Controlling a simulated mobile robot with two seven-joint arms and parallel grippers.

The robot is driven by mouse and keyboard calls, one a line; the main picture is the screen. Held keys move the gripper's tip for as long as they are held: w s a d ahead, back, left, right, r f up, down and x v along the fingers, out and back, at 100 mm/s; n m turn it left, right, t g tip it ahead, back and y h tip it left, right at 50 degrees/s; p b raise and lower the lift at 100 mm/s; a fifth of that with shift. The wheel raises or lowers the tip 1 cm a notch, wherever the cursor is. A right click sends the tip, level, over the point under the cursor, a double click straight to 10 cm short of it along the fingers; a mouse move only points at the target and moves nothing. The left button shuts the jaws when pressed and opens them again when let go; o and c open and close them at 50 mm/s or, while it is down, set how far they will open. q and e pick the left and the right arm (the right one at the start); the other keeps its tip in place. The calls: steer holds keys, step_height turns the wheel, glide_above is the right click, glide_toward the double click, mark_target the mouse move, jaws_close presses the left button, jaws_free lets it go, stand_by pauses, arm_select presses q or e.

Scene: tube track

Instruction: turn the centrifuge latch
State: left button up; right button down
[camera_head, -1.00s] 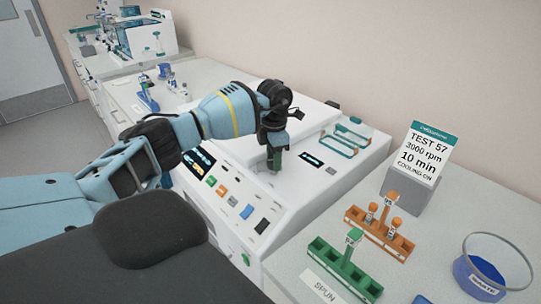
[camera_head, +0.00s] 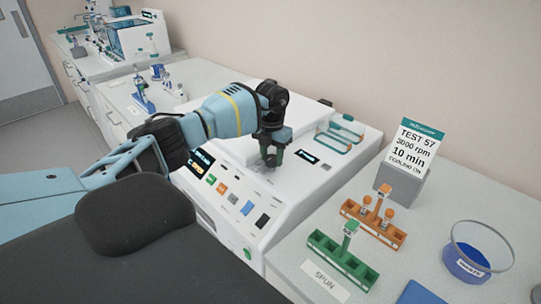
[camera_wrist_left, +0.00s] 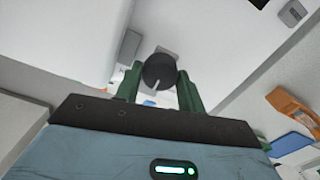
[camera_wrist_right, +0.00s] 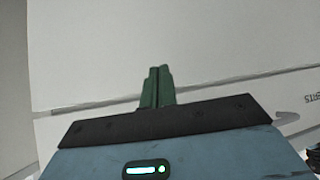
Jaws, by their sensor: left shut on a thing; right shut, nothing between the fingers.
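The white centrifuge (camera_head: 225,222) stands on the bench, its front panel carrying coloured buttons and a small display. My left gripper (camera_head: 272,158) points down at the lid's front area. In the left wrist view its green fingers (camera_wrist_left: 160,88) are shut on a round dark knob, the latch (camera_wrist_left: 159,70), which has a pale line on its face. In the head view the latch is hidden by the fingers. My right gripper (camera_wrist_right: 157,88) is shut and empty in the right wrist view, facing a plain pale surface. It does not show in the head view.
Right of the centrifuge are a green rack (camera_head: 342,262), an orange rack (camera_head: 375,225) with orange-capped tubes, a blue waste bowl (camera_head: 468,262) and a sign (camera_head: 412,150) reading TEST 57, 3000 rpm, 10 min. Teal-edged holders (camera_head: 340,135) lie on the centrifuge's right. Other equipment stands behind left.

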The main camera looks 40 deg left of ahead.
mark_target(272, 158)
stand_by(0.4)
arm_select(q)
steer(key=o, duration=1)
steer(key=shift+r, duration=0.1)
steer(key=shift+r, duration=3.85)
